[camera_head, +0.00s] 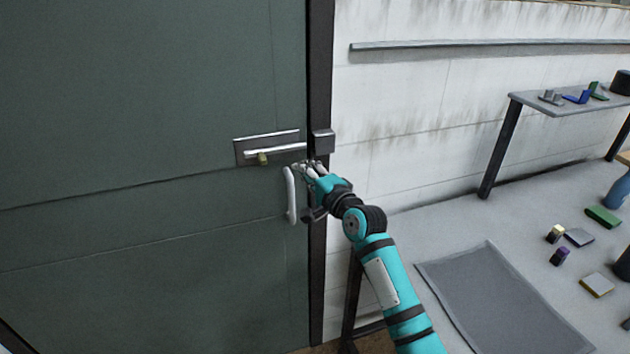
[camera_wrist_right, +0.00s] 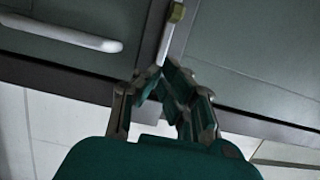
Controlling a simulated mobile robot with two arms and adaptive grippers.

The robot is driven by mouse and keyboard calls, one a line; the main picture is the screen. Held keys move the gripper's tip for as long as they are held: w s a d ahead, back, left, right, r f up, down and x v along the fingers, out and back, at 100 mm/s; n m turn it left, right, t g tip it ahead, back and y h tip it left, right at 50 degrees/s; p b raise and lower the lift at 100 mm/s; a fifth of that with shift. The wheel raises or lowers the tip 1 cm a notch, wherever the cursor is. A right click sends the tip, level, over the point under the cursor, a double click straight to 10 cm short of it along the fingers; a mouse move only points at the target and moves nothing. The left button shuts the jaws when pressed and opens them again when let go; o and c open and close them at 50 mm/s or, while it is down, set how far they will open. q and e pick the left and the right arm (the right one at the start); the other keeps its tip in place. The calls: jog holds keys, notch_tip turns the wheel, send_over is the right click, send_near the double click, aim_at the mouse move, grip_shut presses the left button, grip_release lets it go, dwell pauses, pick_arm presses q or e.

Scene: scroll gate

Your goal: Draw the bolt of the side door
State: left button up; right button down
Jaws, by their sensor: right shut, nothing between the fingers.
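The dark green side door (camera_head: 150,230) fills the left of the head view and looks closed against its dark frame. Its bolt is a pale rod (camera_head: 280,149) on a dark plate, with a small brass knob (camera_head: 262,158). The rod points right towards a dark keeper block (camera_head: 323,140) on the frame; I cannot tell whether its end is inside. My right gripper (camera_head: 310,168) is shut and empty, just below the keeper at the door's edge. In the right wrist view its fingertips (camera_wrist_right: 158,74) meet near the rod's end, with the knob (camera_wrist_right: 176,12) farther up. My left gripper is out of view.
A white vertical door handle (camera_head: 291,195) stands just left of my right gripper. Right of the frame is a pale wall with a rail (camera_head: 480,44) and a shelf (camera_head: 560,105) of small items. A grey mat (camera_head: 500,300) and several small objects lie on the pale surface below.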

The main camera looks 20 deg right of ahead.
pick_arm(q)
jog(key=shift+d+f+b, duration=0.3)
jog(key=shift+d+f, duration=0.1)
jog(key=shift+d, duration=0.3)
pick_arm(e)
jog(key=v, duration=0.4)
jog(key=shift+d+f, duration=0.1)
jog(key=shift+d, duration=0.3)
